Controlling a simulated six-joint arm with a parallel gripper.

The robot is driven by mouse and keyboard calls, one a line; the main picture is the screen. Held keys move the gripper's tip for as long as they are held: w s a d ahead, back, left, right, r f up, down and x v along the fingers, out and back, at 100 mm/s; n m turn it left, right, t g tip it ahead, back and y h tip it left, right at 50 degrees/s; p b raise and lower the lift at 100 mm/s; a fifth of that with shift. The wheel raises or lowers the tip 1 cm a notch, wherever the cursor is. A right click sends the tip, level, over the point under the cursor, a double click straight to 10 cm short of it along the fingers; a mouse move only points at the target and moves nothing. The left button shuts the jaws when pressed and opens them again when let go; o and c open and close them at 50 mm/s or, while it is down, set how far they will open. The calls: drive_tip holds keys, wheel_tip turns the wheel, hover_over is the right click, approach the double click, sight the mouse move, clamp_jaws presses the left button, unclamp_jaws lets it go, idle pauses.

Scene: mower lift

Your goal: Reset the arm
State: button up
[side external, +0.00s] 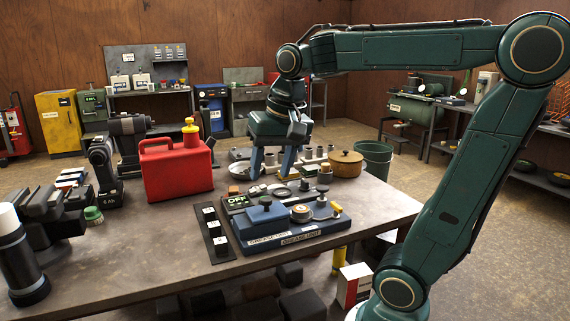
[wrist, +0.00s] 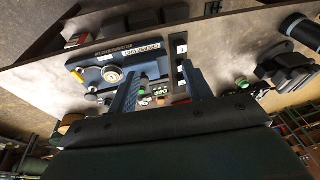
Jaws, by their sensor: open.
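My gripper (side external: 270,165) points down over the workbench, behind the blue grease unit in the side external view. Its two blue fingers stand apart with nothing visible between them; they also show in the wrist view (wrist: 160,85). The grease unit (side external: 290,228) lies on the bench top, and it appears at upper left in the wrist view (wrist: 125,68). A green OFF sign (side external: 237,200) lies at its back left corner. In the side external view I cannot tell whether the fingertips touch anything on the bench.
A red fuel can (side external: 175,170) stands left of my gripper. Several small metal parts and a round brown pot (side external: 346,163) sit close to the right. A black strip with white labels (side external: 215,235) lies left of the grease unit.

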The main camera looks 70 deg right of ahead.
drive_tip(key=s+a+f+n+t, duration=0.2)
drive_tip(key=s+a+f+n, duration=0.3)
drive_tip(key=s+n, duration=0.3)
drive_tip(key=shift+s+a+t+y, duration=0.3)
drive_tip(key=shift+s+a+y, duration=0.1)
drive_tip(key=shift+a, duration=0.45)
